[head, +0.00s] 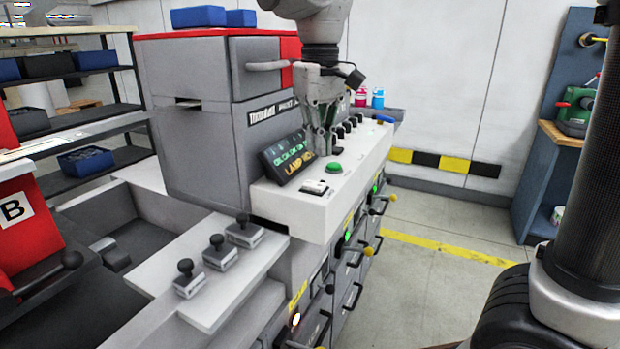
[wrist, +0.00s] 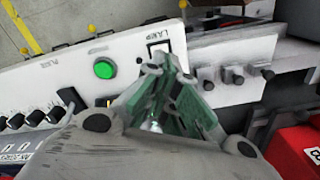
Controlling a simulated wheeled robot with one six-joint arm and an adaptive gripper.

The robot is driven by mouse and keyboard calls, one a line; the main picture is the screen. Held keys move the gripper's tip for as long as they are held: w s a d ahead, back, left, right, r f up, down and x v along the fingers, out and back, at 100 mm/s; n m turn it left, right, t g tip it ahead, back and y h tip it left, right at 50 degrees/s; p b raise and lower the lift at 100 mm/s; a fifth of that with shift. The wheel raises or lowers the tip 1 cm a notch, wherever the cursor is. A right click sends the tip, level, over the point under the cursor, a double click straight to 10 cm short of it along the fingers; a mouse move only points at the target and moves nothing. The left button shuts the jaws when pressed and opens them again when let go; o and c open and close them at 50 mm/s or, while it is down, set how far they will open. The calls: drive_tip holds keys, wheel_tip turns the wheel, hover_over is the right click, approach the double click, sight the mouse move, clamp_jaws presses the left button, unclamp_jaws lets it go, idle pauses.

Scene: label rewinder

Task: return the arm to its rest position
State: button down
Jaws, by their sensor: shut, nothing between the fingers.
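My gripper (head: 322,146) hangs pointing down over the white control panel (head: 372,163) in the head view. Its fingers are shut with nothing between them. In the wrist view my gripper (wrist: 178,75) covers part of the panel, close to the lamp switch (wrist: 160,50). A green button (head: 334,168) sits on the panel just in front of the fingers in the head view, and it also shows in the wrist view (wrist: 104,68). Whether the fingertips touch the panel is hard to tell. The lamp switch (head: 314,187) lies nearer the panel's front end.
A grey cabinet with a red top (head: 205,100) stands left of my gripper. A small display (head: 287,158) and several black knobs flank it. Several black-knobbed blocks (head: 217,252) sit on a lower ledge. The floor right of the machine (head: 430,262) is clear.

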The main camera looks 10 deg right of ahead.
drive_tip(key=f, duration=0.1)
drive_tip(key=s+d+f+n, duration=0.1)
drive_tip(key=f, duration=0.1)
drive_tip(key=shift+s+d, duration=0.1)
drive_tip(key=shift+d, duration=0.1)
drive_tip(key=s+d+m+t, duration=0.1)
drive_tip(key=s+d, duration=0.3)
drive_tip(key=d, duration=0.4)
drive_tip(key=s+d+f+m+t, duration=0.1)
drive_tip(key=s+d+m+t, duration=0.1)
drive_tip(key=s+d, duration=0.3)
drive_tip(key=s+d+m+t, duration=0.1)
drive_tip(key=s+d+m, duration=0.2)
drive_tip(key=d, duration=1)
drive_tip(key=shift+s+f, duration=0.35)
drive_tip(key=shift+s, duration=0.5)
